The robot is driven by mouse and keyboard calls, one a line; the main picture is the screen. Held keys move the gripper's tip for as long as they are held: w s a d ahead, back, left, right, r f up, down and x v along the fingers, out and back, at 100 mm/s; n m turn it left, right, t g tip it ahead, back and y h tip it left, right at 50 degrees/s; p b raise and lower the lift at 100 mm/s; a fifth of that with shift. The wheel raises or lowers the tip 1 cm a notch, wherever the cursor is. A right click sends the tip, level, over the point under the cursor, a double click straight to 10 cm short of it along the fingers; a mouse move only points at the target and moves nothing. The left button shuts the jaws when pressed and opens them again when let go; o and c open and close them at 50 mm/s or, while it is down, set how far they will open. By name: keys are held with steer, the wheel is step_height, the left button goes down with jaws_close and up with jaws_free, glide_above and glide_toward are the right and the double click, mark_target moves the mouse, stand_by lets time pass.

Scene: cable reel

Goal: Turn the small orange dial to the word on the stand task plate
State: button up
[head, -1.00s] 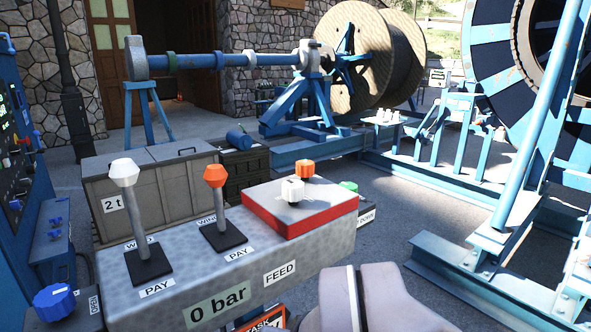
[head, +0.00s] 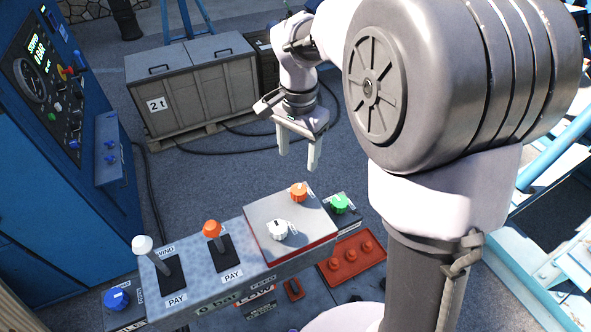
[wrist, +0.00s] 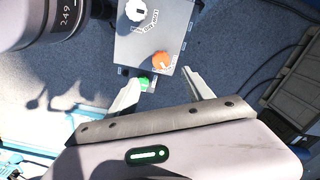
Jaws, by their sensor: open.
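The small orange dial (head: 298,192) sits near the back corner of the grey-topped, red-sided box on the control stand. It also shows in the wrist view (wrist: 162,61), with a label beside it too small to read. My gripper (head: 298,162) is open and empty, fingers pointing down, above and beyond the orange dial in the head view. In the wrist view the dial appears between and just past the two fingertips (wrist: 162,76), apart from them. A small plate with dark and orange parts (head: 256,298) hangs on the stand's front; its word is not legible.
A white dial (head: 278,230) shares the box top. A green dial (head: 340,203) is close on the right. An orange-topped lever (head: 212,230) and a white-topped lever (head: 143,244) stand at the left. A red knobbed panel (head: 352,262) lies lower right. Grey crates (head: 195,85) stand behind.

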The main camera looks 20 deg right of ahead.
mark_target(299, 189)
steer(key=f, duration=1.3)
steer(key=shift+w+d, duration=0.2)
jaws_close()
